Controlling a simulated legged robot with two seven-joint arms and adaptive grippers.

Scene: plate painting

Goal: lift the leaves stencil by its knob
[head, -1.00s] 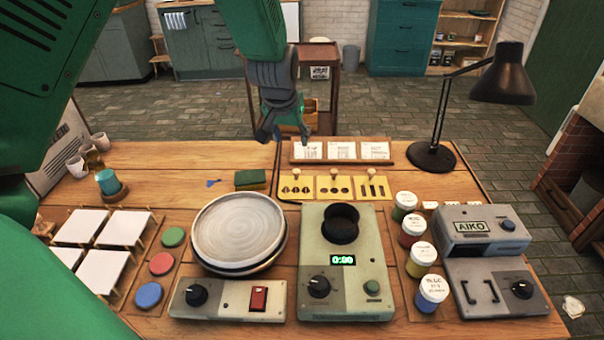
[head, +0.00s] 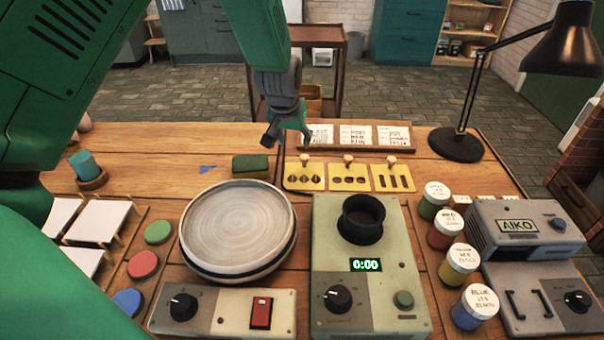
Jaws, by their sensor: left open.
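The leaves stencil (head: 304,183) is the leftmost of three yellow plates with wooden knobs, with leaf-shaped cutouts. My left gripper (head: 287,140) is open and empty, fingers pointing down, above and slightly left of the knob. It looks apart from the knob. The dots stencil (head: 348,184) and the bars stencil (head: 393,184) sit to the right. My right gripper is not in view.
A green-yellow sponge (head: 251,168) lies left of the stencils. A card rack (head: 365,146) stands behind them. A black lamp (head: 457,145) stands at right.

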